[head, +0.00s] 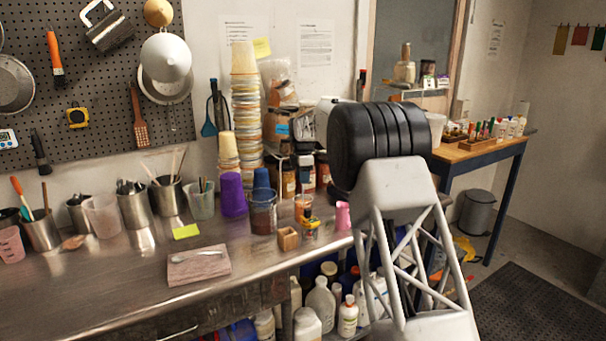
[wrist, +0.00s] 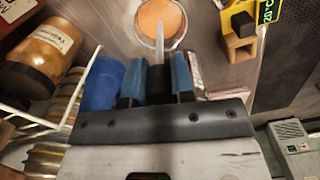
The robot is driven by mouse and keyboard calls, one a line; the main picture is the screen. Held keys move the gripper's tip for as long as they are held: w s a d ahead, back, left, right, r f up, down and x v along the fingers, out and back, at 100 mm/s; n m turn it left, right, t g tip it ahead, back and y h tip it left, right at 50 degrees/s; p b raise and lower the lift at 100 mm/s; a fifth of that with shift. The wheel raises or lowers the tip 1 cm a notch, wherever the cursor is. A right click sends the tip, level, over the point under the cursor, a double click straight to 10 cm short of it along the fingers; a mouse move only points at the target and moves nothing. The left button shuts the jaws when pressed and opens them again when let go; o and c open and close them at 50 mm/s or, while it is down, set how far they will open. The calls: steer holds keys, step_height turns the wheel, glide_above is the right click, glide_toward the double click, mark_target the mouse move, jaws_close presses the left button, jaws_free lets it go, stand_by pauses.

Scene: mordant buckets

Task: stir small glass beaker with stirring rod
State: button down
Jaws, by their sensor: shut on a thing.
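The small glass beaker (wrist: 144,43) shows in the wrist view as a round rim around orange contents, just ahead of my gripper. A beaker with orange contents (head: 303,202) stands on the steel bench in the head view. My gripper (wrist: 158,77) has blue fingertips and is shut on the stirring rod (wrist: 160,45). The pale, thin rod reaches over the beaker's opening; I cannot tell how deep its tip is. In the head view my arm covers the gripper.
A wooden block (head: 288,239) and a yellow thermometer (head: 312,222) stand close to the beaker. A larger brown-filled beaker (head: 263,215), purple cup (head: 232,197) and blue cup (wrist: 103,84) are nearby. A spoon rest (head: 198,268) lies at the front left.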

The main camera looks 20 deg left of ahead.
steer(key=shift+f, duration=3.05)
steer(key=shift+w+d+f, duration=0.1)
steer(key=shift+w+d, duration=0.35)
steer(key=shift+w+a, duration=0.2)
steer(key=shift+a, duration=0.4)
steer(key=shift+s+a, duration=0.1)
steer(key=shift+s+a, duration=0.35)
steer(key=shift+s, duration=0.05)
